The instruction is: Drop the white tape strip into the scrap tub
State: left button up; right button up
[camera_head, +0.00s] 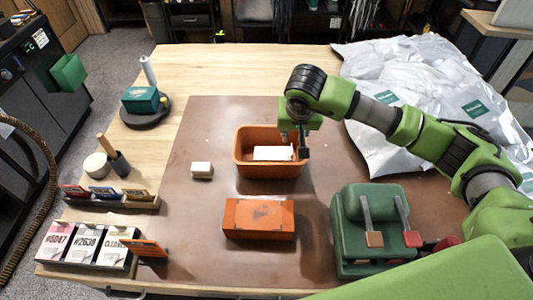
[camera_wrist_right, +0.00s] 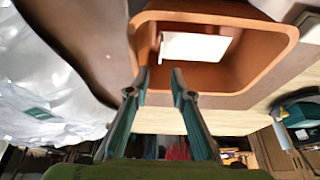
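The scrap tub (camera_head: 243,165) is an open orange-brown box on the brown mat; the right wrist view also shows its rim (camera_wrist_right: 225,17). A flat white piece (camera_head: 270,153), seemingly the white tape strip, lies inside the tub, and it shows in the right wrist view (camera_wrist_right: 195,47). A thin pale edge stands near it; I cannot tell if it is part of the same piece. My right gripper (camera_wrist_right: 161,73) is open, its fingertips apart with nothing visible between them, at the tub's right side in the head view. My left gripper is out of view.
An orange box (camera_head: 259,218) lies in front of the tub and a small white block (camera_head: 202,170) to its left. A green case (camera_head: 365,215) stands at the right front. Silvery bags (camera_head: 440,85) cover the back right. The mat's left side is mostly clear.

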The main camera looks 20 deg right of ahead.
jog(key=shift+r, duration=0.1)
jog(key=v, duration=1.1)
jog(key=shift+s+r, duration=0.25)
jog(key=shift+r, duration=0.1)
jog(key=shift+a, duration=0.1)
